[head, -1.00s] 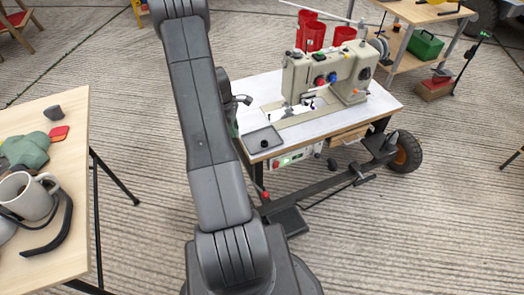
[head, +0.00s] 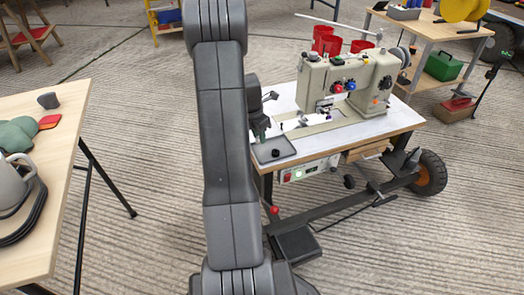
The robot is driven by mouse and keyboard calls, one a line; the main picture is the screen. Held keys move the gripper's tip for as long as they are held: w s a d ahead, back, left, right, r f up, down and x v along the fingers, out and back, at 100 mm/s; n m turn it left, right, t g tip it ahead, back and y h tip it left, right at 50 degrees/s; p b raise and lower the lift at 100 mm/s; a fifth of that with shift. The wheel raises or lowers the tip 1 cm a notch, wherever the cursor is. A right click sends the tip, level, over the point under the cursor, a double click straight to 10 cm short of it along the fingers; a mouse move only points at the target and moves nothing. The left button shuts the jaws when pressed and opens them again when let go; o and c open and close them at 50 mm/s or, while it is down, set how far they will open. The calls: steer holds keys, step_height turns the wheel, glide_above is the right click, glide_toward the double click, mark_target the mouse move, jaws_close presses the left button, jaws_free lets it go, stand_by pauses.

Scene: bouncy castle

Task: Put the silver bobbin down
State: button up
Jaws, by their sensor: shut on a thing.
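My gripper (head: 261,130) shows partly from behind my arm, at the left end of the sewing table (head: 405,117). It is shut, low by the back left corner of a small grey tray (head: 286,146). The silver bobbin is too small or hidden between the fingers to make out. A small black round piece (head: 276,153) sits in the tray. I cannot tell whether the gripper touches the tray or the tabletop.
A beige sewing machine (head: 370,85) stands on the table, with red cups (head: 326,45) behind it. A shelf cart (head: 440,32) stands at back right.

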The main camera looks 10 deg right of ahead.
mark_target(258, 142)
step_height(258, 142, down, 6)
steer(key=shift+f+b, duration=0.15)
steer(key=shift+b, duration=0.95)
steer(key=o, duration=0.5)
steer(key=shift+o, duration=0.2)
step_height(258, 142, up, 12)
steer(key=s+a+p, duration=0.1)
steer(key=a+p, duration=0.1)
steer(key=p, duration=0.2)
